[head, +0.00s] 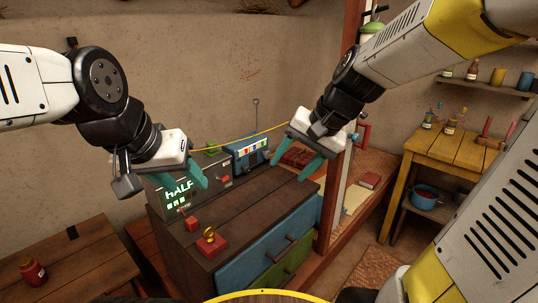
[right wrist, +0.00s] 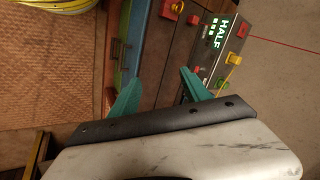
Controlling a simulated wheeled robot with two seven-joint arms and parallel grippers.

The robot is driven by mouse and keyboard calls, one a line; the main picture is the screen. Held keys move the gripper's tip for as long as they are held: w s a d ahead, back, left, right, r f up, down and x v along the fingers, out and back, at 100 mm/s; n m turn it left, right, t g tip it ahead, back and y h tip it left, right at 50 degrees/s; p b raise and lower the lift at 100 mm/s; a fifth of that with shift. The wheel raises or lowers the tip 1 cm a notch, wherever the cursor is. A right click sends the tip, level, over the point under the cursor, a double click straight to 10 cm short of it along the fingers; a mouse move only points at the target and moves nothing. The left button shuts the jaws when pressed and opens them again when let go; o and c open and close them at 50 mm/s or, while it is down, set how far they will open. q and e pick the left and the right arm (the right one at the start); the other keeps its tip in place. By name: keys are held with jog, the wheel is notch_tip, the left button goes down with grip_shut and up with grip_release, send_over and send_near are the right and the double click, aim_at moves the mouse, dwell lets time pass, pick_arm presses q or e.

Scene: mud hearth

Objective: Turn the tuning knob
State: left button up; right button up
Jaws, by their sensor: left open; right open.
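A grey-green box with a lit display reading HALF (head: 179,191) stands on the dark wooden chest; the display also shows in the right wrist view (right wrist: 221,32). A blue radio-like box (head: 251,152) with a row of coloured lights and an upright antenna stands behind it. I cannot tell which small control is the tuning knob. A red block with a yellow ring-shaped knob (head: 209,237) sits at the chest's front. My left gripper (head: 186,195) is open and empty in front of the display box, partly covering it. My right gripper (head: 288,170) is open and empty, above the chest's right side.
The dark chest (head: 256,205) has blue and green drawers. A small red control (head: 191,222) is beside the red block. A red jar (head: 33,270) stands on a low table at left. A yellow table (head: 455,150) holds bottles.

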jog(key=s+d+r+n+h, duration=0.1)
jog(key=s+d+r+n, duration=0.1)
jog(key=s, duration=0.2)
jog(key=w+a+f+m+g+y, duration=0.1)
jog(key=w+a+f+m+y, duration=0.15)
jog(key=w, duration=0.35)
jog(key=w+a+f+m+y, duration=0.2)
jog(key=w+a+f, duration=0.15)
jog(key=w, duration=0.35)
jog(key=m+t+y, duration=0.4)
jog(key=m+y, duration=0.2)
jog(key=m, duration=0.5)
send_near(269, 155)
jog(key=s+a+r, duration=0.6)
jog(key=s+a, duration=0.4)
jog(key=s, duration=0.1)
jog(key=w+d+f+m+t, duration=0.2)
jog(key=w, duration=0.1)
jog(key=w+d+f+m+t+h, duration=0.1)
jog(key=w+d+f+m+t, duration=0.1)
jog(key=f+m, duration=0.1)
jog(key=w+d+f+m+t, duration=0.2)
jog(key=w+d+m, duration=0.1)
jog(key=shift+w+f+h, duration=0.25)
jog(key=shift+w+f, duration=0.1)
jog(key=x, duration=0.7)
jog(key=shift+w+a, duration=0.1)
jog(key=shift+w, duration=0.15)
grip_shut()
